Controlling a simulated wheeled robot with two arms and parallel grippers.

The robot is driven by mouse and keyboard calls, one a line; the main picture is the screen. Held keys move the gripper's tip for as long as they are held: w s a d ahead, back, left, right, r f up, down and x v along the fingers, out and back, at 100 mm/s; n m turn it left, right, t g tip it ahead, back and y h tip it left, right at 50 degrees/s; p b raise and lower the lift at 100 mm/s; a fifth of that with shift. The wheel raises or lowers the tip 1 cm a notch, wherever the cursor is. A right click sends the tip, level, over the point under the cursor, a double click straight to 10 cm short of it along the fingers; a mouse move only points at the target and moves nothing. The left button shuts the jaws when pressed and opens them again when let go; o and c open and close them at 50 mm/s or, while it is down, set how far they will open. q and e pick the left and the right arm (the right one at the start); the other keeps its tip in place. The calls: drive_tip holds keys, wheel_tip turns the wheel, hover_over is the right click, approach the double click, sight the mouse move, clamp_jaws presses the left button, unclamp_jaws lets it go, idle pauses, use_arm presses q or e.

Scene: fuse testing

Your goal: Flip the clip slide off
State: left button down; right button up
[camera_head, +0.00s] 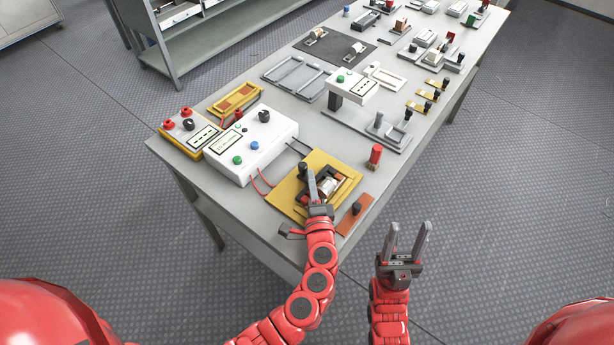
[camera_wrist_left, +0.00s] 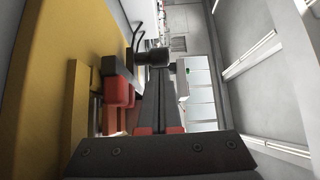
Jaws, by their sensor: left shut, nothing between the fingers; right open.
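The yellow board (camera_head: 288,195) lies near the front edge of the table and carries a dark clip fixture with a silvery cylinder (camera_head: 328,187). A black knob (camera_head: 303,168) stands at the fixture's left side; I take it to be the clip slide's handle. My left gripper (camera_head: 311,173) is shut and empty over the board, its tips close beside the knob. In the left wrist view the closed fingers (camera_wrist_left: 163,80) reach toward the black knob (camera_wrist_left: 153,57); I cannot tell whether they touch. My right gripper (camera_head: 409,226) is open and empty, off the table's front right side.
A white tester box (camera_head: 262,145) stands left of the board, with red wires running to it. A red-capped post (camera_head: 375,155) and an orange strip with a black knob (camera_head: 355,214) sit to the right. Several other fixtures fill the far table.

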use_arm(q)
drive_tip(key=shift+w, duration=0.2)
drive_tip(key=shift+s, duration=0.1)
drive_tip(key=w+a, duration=0.1)
drive_tip(key=a, duration=0.1)
drive_tip(key=w+a+b, duration=0.1)
drive_tip(key=w+a, duration=0.1)
drive_tip(key=shift+w+a, duration=0.15)
drive_tip(key=shift+a, duration=0.15)
drive_tip(key=shift+d+r, duration=0.1)
